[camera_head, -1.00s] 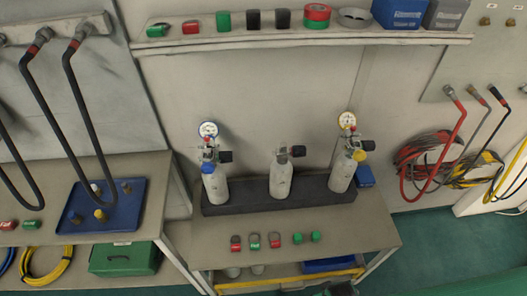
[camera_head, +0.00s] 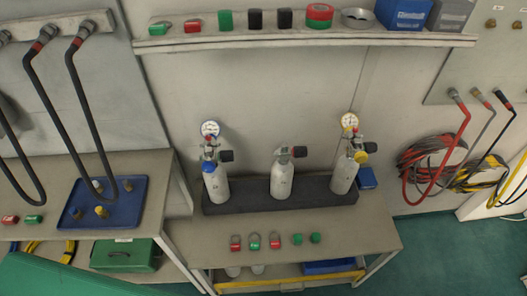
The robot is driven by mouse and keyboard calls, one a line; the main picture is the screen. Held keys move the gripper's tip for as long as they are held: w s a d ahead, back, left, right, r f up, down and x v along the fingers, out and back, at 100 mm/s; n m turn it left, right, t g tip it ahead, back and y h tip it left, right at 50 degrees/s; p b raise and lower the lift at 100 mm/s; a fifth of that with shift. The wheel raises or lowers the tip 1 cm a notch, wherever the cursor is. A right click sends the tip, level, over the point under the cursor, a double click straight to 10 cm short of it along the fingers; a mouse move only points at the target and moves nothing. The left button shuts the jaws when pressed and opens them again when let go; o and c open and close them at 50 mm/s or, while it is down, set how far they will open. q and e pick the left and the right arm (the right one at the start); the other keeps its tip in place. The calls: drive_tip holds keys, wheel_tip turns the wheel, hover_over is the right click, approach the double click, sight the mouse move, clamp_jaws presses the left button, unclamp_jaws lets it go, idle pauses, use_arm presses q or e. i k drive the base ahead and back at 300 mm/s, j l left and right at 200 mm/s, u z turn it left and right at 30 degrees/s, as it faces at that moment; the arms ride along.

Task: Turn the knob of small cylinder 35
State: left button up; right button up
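Three small grey cylinders stand upright in a dark holder (camera_head: 235,204) on the middle bench. The middle cylinder (camera_head: 282,182) has a black knob (camera_head: 299,152) and no gauge. The markings are too small to read, so I cannot tell which is 35. Neither gripper is in view.
Red and green padlocks (camera_head: 254,242) and green pieces (camera_head: 306,239) lie along the bench front (camera_head: 350,240). A shelf (camera_head: 300,39) with small items runs above. A blue tray (camera_head: 130,208) sits on the left bench. A flat green surface (camera_head: 60,277) fills the lower left corner.

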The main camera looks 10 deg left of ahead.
sight(225, 156)
drive_tip(key=j+z, duration=0.25)
drive_tip(key=z, duration=0.2)
drive_tip(key=k+j+z, duration=0.1)
drive_tip(key=z, duration=0.4)
drive_tip(key=k+j+z, duration=0.15)
drive_tip(key=z, duration=0.3)
drive_tip(key=k+j+z, duration=0.15)
drive_tip(key=z, duration=0.35)
drive_tip(key=k+j+z, duration=0.15)
drive_tip(key=k, duration=0.3)
drive_tip(key=k+j+z, duration=0.15)
drive_tip(key=k, duration=0.3)
drive_tip(key=k+j+z, duration=0.15)
drive_tip(key=k, duration=0.3)
